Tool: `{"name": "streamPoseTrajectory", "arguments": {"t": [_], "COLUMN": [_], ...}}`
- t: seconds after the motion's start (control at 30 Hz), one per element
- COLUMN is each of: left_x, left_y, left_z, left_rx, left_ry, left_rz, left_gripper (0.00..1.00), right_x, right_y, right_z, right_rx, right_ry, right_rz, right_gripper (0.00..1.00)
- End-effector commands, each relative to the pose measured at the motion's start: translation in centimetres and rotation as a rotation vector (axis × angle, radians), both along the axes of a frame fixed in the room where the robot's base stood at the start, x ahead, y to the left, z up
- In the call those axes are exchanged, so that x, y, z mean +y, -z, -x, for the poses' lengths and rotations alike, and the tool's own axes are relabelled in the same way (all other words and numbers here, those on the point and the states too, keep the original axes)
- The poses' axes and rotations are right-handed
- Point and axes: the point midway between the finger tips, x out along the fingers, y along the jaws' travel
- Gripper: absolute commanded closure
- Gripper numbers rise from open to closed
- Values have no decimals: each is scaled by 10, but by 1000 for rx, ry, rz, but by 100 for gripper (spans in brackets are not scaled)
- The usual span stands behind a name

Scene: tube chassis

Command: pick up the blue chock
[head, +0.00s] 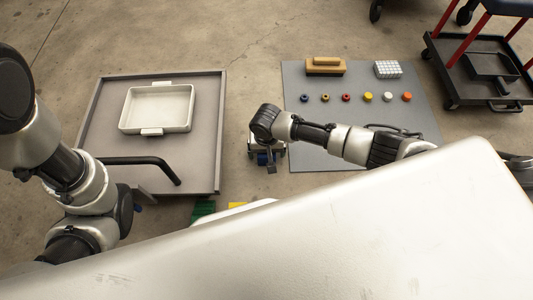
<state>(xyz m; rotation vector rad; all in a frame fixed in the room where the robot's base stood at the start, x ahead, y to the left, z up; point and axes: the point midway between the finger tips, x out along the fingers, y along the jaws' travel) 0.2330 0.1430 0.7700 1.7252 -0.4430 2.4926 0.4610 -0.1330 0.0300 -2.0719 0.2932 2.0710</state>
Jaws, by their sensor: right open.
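A blue block (263,159), which looks like the blue chock, shows in the head view on the floor between the cart and the grey mat. My right gripper (269,167) points down over it and is open. The gripper partly hides the block, so I cannot tell whether the fingers are around it or above it. My left arm comes in at the left, but its gripper is not in view.
A green block (203,208) and a yellow block (237,205) show partly behind my own body. A grey cart (207,150) with a black handle holds a white tray (158,87). The grey mat (350,100) carries several small parts. A dark trolley (450,65) stands at the upper right.

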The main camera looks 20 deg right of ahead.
Motion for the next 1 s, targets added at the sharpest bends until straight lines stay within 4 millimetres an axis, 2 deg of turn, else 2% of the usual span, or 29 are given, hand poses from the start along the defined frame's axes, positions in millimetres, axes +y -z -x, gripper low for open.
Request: {"name": "streamPoseTrajectory", "arguments": {"t": [0.13, 0.53, 0.83, 1.0], "left_x": [0, 0, 0, 0], "left_y": [-1, -1, -3, -14], "left_z": [0, 0, 0, -1], "left_rx": [0, 1, 1, 2], "left_ry": [0, 0, 0, 0], "left_rz": [0, 0, 0, 0], "left_gripper": [56, 56, 56, 56], "right_x": [0, 0, 0, 1], "right_y": [-1, -1, -4, -14], "right_z": [0, 0, 0, 0], "right_rx": [0, 0, 0, 1], "right_ry": [0, 0, 0, 0], "right_rz": [0, 0, -1, -1], "right_gripper": [12, 72, 72, 72]}}
